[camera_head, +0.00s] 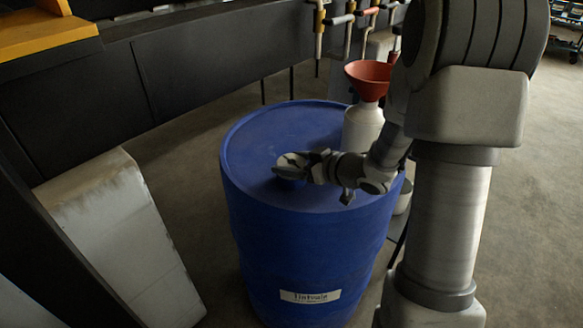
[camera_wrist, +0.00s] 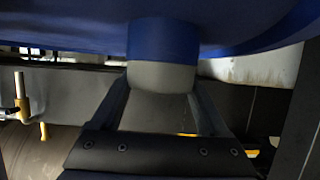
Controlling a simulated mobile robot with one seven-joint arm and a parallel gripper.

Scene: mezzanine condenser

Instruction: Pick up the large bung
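The blue drum (camera_head: 270,230) stands upright in the middle of the head view. The large bung appears to be the grey round piece (camera_wrist: 162,77) at the end of a short blue cylinder (camera_wrist: 163,42) by the drum in the wrist view. In the head view the grey piece (camera_head: 290,160) sits above a blue stub on the drum top's near left. My gripper (camera_head: 308,165) is at the bung, low over the drum top. In the wrist view its two dark fingers reach towards the bung's two sides. Whether they touch it is unclear; the fingertips are hidden.
A white bottle (camera_head: 362,130) with a red funnel (camera_head: 368,78) stands on the drum's far right, close to my arm. A pale slanted block (camera_head: 115,225) is left of the drum. Pipes (camera_head: 348,30) stand behind. Floor between block and drum is clear.

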